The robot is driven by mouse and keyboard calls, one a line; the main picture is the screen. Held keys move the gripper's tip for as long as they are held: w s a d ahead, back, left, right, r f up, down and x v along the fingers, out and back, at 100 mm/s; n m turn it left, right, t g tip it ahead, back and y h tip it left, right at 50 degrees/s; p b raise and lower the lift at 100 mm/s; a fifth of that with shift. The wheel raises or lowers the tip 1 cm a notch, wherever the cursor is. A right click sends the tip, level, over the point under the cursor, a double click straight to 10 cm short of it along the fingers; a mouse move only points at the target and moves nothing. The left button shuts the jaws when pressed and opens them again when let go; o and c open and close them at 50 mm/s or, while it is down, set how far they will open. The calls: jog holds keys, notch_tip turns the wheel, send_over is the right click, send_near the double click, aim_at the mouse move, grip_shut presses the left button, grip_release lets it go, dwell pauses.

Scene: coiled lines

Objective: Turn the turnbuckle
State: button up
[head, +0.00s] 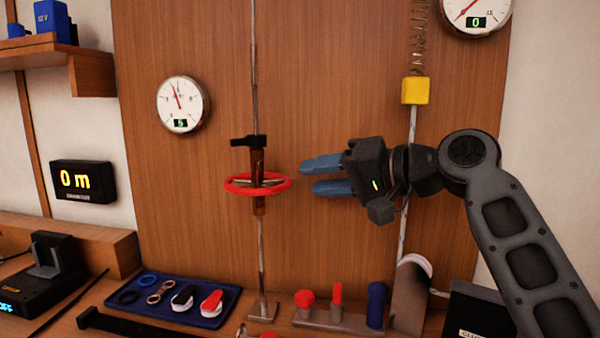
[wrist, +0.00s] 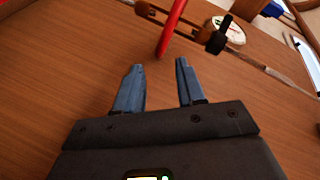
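The turnbuckle (head: 258,205) is a brown body on a vertical rod, with a black clamp-like piece (head: 248,141) at its top and a red ring handwheel (head: 236,189) around it. My gripper (head: 308,175) is just right of the red ring, pointing left at about its height, with a gap between the blue fingers. In the wrist view the fingers (wrist: 155,75) are apart with nothing between them. The red ring (wrist: 170,30) shows just beyond the fingertips, and the turnbuckle body (wrist: 195,27) crosses the top. Contact with the ring cannot be made out.
A round gauge (head: 183,104) hangs left of the rod. A yellow block (head: 415,91) hangs on a spring behind my arm. Below are a blue tray (head: 215,318) with small parts, and a rail with red knobs (head: 305,300) and a blue one (head: 376,305). The board around the ring is clear.

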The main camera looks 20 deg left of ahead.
aim_at(285, 179)
jog(key=shift+p+x, duration=0.35)
jog(key=shift+x, duration=3.55)
jog(key=shift+w, duration=0.15)
jog(key=shift+f, duration=0.1)
grip_shut()
